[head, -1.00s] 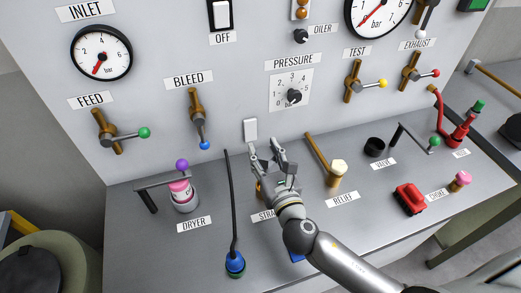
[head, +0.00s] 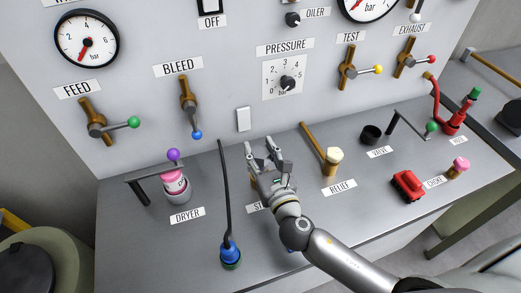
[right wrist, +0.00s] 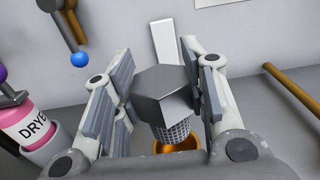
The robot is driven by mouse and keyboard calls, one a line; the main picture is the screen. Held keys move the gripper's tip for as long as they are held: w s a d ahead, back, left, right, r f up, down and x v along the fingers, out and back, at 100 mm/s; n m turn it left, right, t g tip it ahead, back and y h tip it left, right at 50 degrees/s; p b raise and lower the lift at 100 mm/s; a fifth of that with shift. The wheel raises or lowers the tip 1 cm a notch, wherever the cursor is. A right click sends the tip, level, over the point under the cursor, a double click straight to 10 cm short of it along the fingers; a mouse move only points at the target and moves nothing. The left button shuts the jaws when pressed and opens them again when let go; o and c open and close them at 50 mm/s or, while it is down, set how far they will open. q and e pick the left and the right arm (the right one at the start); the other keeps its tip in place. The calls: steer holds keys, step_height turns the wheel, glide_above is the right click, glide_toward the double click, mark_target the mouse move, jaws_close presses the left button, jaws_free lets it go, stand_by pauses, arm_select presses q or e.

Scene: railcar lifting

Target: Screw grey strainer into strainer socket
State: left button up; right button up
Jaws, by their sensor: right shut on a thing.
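My right gripper (head: 262,152) is shut on the grey strainer, over the bench behind the partly covered strainer label (head: 256,207). In the right wrist view the grey strainer (right wrist: 163,92) has a dark hexagonal head between the finger pads and a mesh basket below it. The brass-coloured strainer socket (right wrist: 182,146) shows around the lower mesh. The mesh end overlaps the socket opening; I cannot tell how deep it sits. In the head view my gripper hides most of the strainer and socket. My left gripper is not in view.
The pink dryer (head: 175,186) stands left, and a black hose with a blue end (head: 231,252) lies nearer. The relief valve (head: 332,161) with its brass lever is close on the right. A red part (head: 407,186) lies farther right. The panel (head: 225,100) rises behind.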

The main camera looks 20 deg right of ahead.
mark_target(261, 169)
steer(key=shift+f+b, duration=0.5)
steer(key=shift+f, duration=0.4)
steer(key=shift+p, duration=0.55)
stand_by(0.9)
steer(key=shift+s+f+b, duration=0.1)
steer(key=shift+f+b, duration=1.5)
steer(key=shift+f, duration=0.45)
steer(key=o, duration=1.3)
steer(key=shift+c, duration=0.2)
steer(key=shift+f, duration=0.1)
steer(key=shift+f, duration=0.1)
